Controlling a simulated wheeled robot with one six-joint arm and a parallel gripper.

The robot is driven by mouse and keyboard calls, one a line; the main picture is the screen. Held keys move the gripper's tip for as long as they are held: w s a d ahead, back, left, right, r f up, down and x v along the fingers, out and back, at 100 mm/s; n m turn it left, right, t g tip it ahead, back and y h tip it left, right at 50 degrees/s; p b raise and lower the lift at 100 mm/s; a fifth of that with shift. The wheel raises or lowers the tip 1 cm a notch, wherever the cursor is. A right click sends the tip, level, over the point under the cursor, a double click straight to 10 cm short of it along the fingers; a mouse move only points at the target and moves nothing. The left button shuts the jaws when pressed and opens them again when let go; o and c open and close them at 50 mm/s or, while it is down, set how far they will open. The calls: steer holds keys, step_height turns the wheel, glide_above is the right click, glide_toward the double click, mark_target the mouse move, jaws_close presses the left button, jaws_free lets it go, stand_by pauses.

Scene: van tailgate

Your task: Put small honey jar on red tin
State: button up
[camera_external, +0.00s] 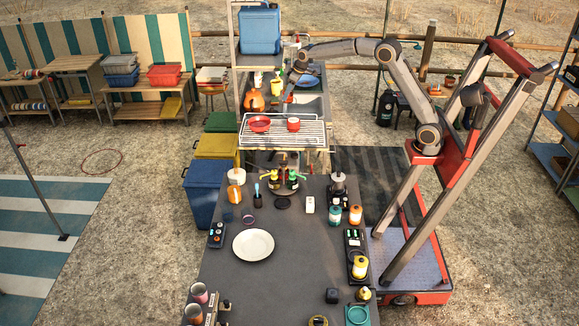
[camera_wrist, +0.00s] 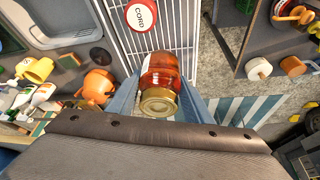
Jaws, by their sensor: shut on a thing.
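The small honey jar (camera_wrist: 159,75), amber with a gold lid, is between the two blue fingers of my gripper (camera_wrist: 158,98) in the wrist view. The gripper is shut on it, and the lid end faces the camera. The red tin (camera_wrist: 142,14), round and marked CORD, lies on a white wire rack (camera_wrist: 172,28) beyond the jar, apart from it in the picture. In the external view my gripper (camera_external: 286,98) is near the back of the rack (camera_external: 310,133). The jar cannot be made out clearly there.
Two red round things, one left (camera_external: 260,124) and one right (camera_external: 293,124), sit on the rack in the external view. A blue water container (camera_external: 260,30) stands above the counter.

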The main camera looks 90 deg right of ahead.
steer(key=m, duration=0.1)
glide_above(290, 119)
steer(key=s+a, duration=0.1)
steer(key=s, duration=0.1)
steer(key=shift+h, duration=0.3)
step_height(290, 119, down, 15)
steer(key=p, duration=0.3)
steer(key=shift+d, duration=0.1)
steer(key=o, duration=1.2)
steer(key=shift+f, duration=0.15)
steer(key=shift+o, duration=0.6)
